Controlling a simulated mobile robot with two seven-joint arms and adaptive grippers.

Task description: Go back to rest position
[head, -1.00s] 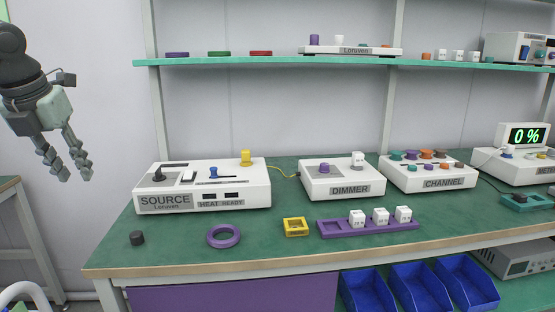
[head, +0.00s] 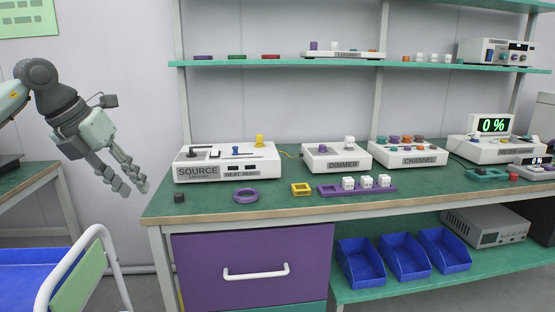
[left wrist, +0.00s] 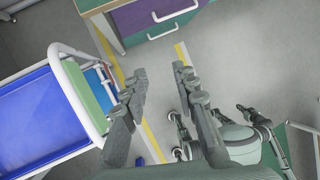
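My left gripper (head: 134,184) hangs in the air to the left of the green workbench (head: 300,204), clear of everything. Its two fingers are apart and nothing is between them. In the left wrist view the open fingers (left wrist: 158,82) point over the grey floor, with the cart on the left. My right gripper is not clearly seen in the head view.
A blue-topped cart (head: 35,272) with a white rail stands at the lower left, below my left gripper. A purple drawer (head: 250,290) is under the bench. Blue bins (head: 360,262) sit on the lower shelf. A purple ring (head: 246,195) lies near the bench's front edge.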

